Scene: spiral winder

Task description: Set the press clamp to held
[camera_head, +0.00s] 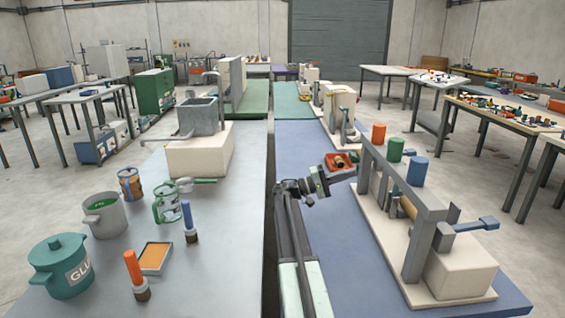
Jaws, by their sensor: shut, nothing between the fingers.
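My gripper (322,182) is in the middle of the view, above the near left edge of the blue bench. Its fingers are shut and hold nothing. A grey-framed machine (427,230) stands on a cream base to the right of my gripper, with a cream block at its near end. A blue-ended lever (477,225) sticks out to the right from this machine. I cannot tell for sure which part is the press clamp or how it is set. My gripper is apart from the lever, on the other side of the frame.
A red tray (342,162) lies just beyond my gripper. Orange (378,133), green (396,149) and blue (417,171) cylinders stand behind the machine. The grey bench (225,265) on the left bears a glue pot (62,268), cans and brushes.

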